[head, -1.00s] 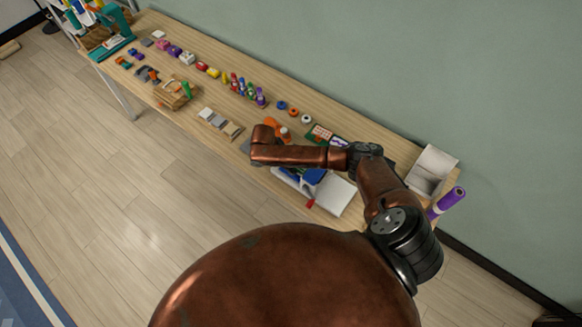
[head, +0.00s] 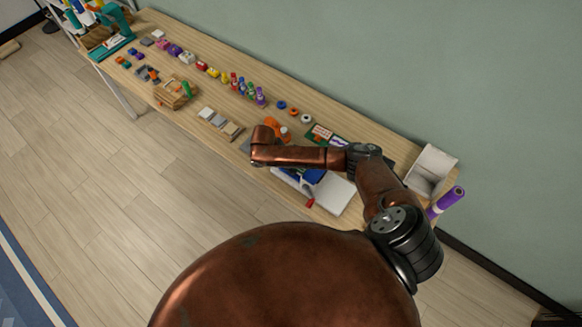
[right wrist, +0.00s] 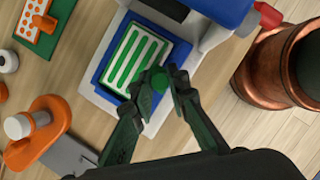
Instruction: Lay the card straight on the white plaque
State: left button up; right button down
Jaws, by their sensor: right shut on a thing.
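In the right wrist view, a green card (right wrist: 128,64) with long slots lies over a white plaque (right wrist: 173,45) with rounded corners. White shows through the slots, and the edges of card and plaque look roughly parallel. I cannot tell whether the card touches the plaque. The plaque sits on a blue plate (right wrist: 104,73) on a white base. My right gripper (right wrist: 161,82) is shut on the card's round green knob, near the card's right edge. In the head view my right arm hides the gripper and card. My left gripper is not in view.
A blue-and-white device (right wrist: 218,12) with a red handle end (right wrist: 267,15) stands beside the plaque. An orange holder with a white-topped bottle (right wrist: 18,126) is at left. Small items line the long table (head: 345,127).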

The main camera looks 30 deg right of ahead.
jog(key=shift+f, duration=0.1)
jog(key=c, duration=1.8)
grip_release()
jog(key=v, duration=1.2)
